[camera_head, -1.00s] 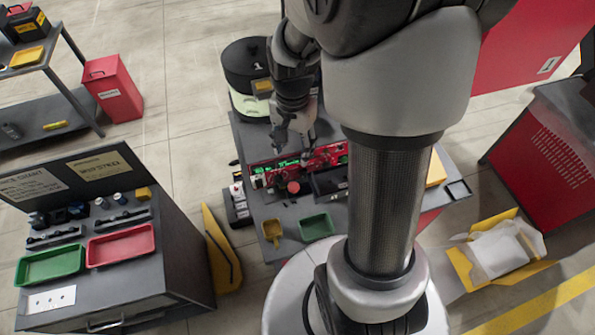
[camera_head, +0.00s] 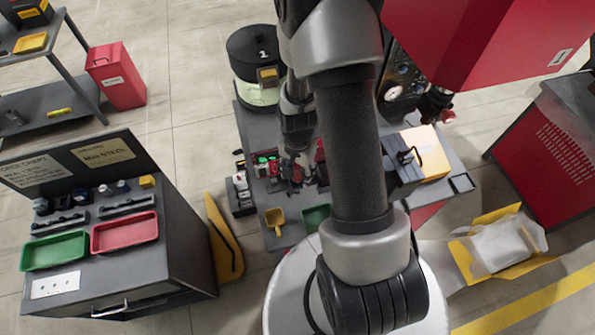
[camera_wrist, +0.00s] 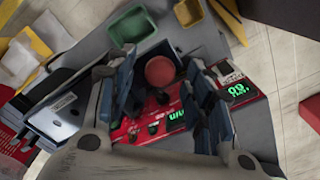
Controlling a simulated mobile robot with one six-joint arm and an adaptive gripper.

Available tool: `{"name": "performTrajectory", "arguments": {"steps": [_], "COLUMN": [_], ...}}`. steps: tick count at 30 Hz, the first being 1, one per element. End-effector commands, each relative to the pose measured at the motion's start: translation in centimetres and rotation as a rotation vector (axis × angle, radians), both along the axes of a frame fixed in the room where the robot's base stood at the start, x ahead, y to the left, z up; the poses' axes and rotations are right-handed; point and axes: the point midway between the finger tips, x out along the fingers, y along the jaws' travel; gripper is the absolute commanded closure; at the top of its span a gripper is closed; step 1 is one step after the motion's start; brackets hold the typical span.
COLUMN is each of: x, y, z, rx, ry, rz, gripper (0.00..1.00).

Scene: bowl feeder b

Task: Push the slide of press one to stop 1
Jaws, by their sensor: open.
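A red round knob (camera_wrist: 160,71) shows between my gripper's fingers in the wrist view, with a red panel (camera_wrist: 150,128) under it. I cannot tell whether the fingers touch the knob. I cannot make out the slide of press one or its stop marks. My gripper (camera_wrist: 160,82) is open, its two blue-grey fingers apart on either side of the knob. In the head view my gripper (camera_head: 299,166) is low over the workbench, beside the red unit with a green display (camera_head: 265,158). My arm hides much of the bench there.
A red panel (camera_head: 470,40) hangs upper right.

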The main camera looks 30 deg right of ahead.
Motion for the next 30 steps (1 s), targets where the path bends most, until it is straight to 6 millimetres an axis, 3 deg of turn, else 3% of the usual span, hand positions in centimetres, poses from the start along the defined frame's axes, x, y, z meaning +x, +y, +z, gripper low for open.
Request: {"name": "performTrajectory", "arguments": {"steps": [10, 30], "x": [0.04, 0.04], "y": [-0.01, -0.01], "z": [-0.36, -0.33], "rx": [0.000, 0.000], "ry": [-0.001, -0.001], "rz": [0.000, 0.000], "gripper": [0.53, 0.98]}}
